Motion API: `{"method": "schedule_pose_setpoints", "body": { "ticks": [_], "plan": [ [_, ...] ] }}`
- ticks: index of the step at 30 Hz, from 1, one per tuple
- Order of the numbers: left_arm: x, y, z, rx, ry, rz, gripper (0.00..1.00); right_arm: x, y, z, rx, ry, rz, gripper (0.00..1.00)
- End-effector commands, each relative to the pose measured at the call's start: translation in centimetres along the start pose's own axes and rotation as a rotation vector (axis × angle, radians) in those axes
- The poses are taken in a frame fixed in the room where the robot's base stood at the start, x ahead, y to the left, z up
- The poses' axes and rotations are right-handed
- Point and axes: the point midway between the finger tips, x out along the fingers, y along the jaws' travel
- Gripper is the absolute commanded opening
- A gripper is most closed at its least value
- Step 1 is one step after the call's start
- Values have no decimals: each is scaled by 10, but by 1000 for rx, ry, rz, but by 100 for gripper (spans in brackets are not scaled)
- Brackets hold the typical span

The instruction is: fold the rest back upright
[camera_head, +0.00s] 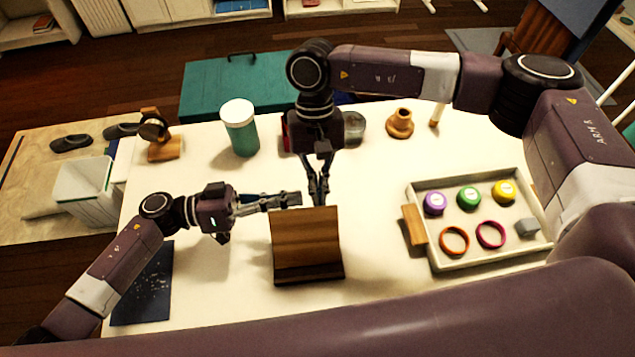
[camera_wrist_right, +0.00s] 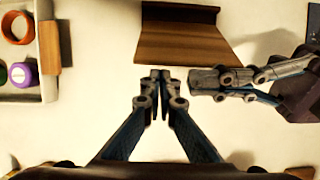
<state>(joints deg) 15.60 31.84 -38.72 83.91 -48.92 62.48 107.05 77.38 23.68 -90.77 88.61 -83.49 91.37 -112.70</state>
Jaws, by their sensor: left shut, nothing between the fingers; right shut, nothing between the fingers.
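The rest is a brown wooden stand (camera_head: 306,238) with a flat panel and a darker ledge along its near edge, at the middle front of the table. It also shows at the top of the right wrist view (camera_wrist_right: 182,42). How far its panel tilts is hard to tell. My right gripper (camera_head: 318,200) points down, shut and empty, just behind the rest's far edge; its tips show in the wrist view (camera_wrist_right: 160,76). My left gripper (camera_head: 297,197) comes in from the left, shut and empty, close beside the right fingertips at that far edge.
A tray (camera_head: 485,262) with coloured round pieces and rings stands right of the rest. A teal jar (camera_head: 240,128) and a wooden stand (camera_head: 162,150) are at the back left. A dark mat (camera_head: 145,285) lies at the front left. White table between is clear.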

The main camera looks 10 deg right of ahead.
Motion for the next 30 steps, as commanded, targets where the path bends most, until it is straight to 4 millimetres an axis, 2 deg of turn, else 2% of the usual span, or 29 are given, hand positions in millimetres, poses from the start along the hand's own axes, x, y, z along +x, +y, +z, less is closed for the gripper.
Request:
{"method": "schedule_pose_setpoints", "body": {
  "ticks": [13, 20, 27, 30],
  "plan": [
    [0, 0, 0, 0, 0, 0, 0, -2, 0, 5, 0, 0, 0, 0],
    [0, 0, 0, 0, 0, 0, 0, -7, 0, 21, -2, -1, 1, 0],
    [0, 0, 0, 0, 0, 0, 0, -7, 0, 21, -1, -1, 1, 0],
    [0, 0, 0, 0, 0, 0, 9, -7, 0, 21, -1, -1, 1, 0]
  ]
}}
